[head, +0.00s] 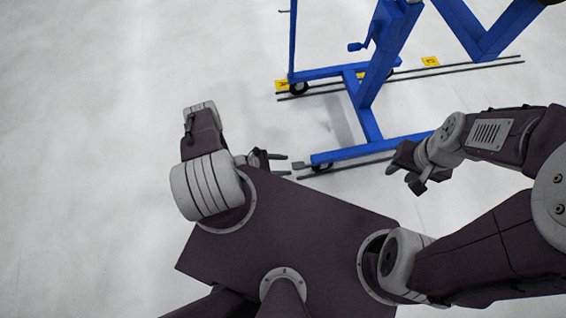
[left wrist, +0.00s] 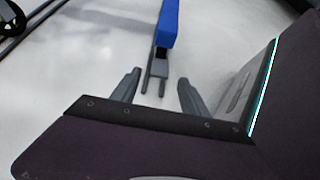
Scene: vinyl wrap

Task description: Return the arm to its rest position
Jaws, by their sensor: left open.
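My left arm (head: 205,150) is folded close to my body at the left of the head view. My left gripper (head: 284,165) points right, with its two fingertips apart and nothing between them. In the left wrist view, my left gripper (left wrist: 158,90) also shows its dark fingers spread and empty. My right arm (head: 500,140) reaches in from the right. My right gripper (head: 402,178) hangs near the end of the blue frame's lower bar, seen partly from behind; its finger opening is unclear. I see nothing held in it.
The blue bar (left wrist: 168,25) also shows beyond my left fingers. The pale floor (head: 80,150) at the left is clear.

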